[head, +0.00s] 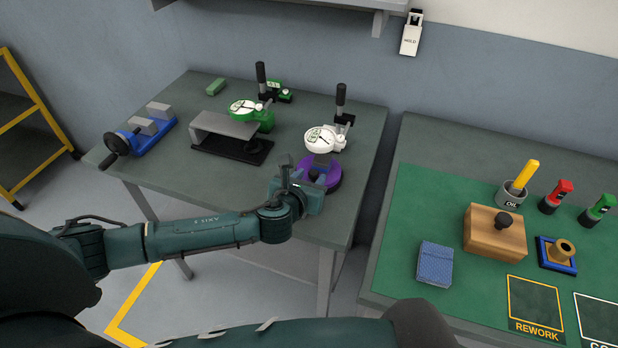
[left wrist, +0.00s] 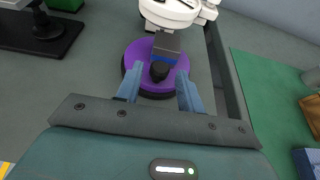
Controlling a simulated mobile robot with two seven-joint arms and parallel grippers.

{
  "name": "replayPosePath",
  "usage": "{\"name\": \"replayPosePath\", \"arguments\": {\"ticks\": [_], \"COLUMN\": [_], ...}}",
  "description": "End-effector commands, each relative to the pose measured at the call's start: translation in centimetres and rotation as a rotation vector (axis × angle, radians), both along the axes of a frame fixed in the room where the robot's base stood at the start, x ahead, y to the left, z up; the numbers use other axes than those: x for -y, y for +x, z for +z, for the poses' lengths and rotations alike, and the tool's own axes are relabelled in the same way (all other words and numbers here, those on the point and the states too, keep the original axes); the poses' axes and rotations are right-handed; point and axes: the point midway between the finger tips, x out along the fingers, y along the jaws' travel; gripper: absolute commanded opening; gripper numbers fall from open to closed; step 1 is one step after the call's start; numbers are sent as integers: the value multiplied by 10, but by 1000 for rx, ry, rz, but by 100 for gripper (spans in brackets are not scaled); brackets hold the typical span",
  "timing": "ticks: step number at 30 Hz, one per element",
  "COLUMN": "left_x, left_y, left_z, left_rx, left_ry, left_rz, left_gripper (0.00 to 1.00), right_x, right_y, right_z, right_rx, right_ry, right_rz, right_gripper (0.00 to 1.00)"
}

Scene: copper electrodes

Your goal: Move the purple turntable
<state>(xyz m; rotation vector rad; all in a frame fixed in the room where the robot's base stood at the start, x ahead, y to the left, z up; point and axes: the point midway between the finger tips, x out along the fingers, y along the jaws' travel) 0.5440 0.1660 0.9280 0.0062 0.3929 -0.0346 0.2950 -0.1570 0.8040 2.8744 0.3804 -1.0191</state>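The purple turntable (head: 334,180) is a round disc near the right front edge of the left table. In the left wrist view the turntable (left wrist: 134,54) has a dark base, with a grey-and-blue block (left wrist: 166,48) and a black knob (left wrist: 159,71) on it. My left gripper (head: 302,176) is over its near side and hides part of it. In the left wrist view its fingers (left wrist: 159,80) are apart, one on each side of the knob, with a visible gap to it. I cannot tell whether they touch the disc. My right gripper is not in view.
A white dial gauge (head: 320,139) on a black-handled stand is just behind the turntable. A green gauge (head: 243,108), a grey bridge on a black plate (head: 232,149) and a blue vise (head: 150,138) stand farther left. A green-matted table (head: 400,225) is at right, across a gap.

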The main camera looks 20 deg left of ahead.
Motion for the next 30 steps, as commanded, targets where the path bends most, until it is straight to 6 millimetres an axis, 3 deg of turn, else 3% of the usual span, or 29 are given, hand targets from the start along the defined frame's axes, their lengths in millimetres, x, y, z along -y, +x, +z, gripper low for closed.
{"name": "replayPosePath", "arguments": {"ticks": [13,30], "left_x": [0,8], "left_y": [0,0], "left_z": [0,0], "left_rx": [-1,-1], "left_ry": [0,-1], "left_rz": [1,99], "left_gripper": [1,0], "right_x": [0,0], "right_y": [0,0], "right_z": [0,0], "right_rx": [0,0], "right_ry": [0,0], "right_rz": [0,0], "right_gripper": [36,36]}}
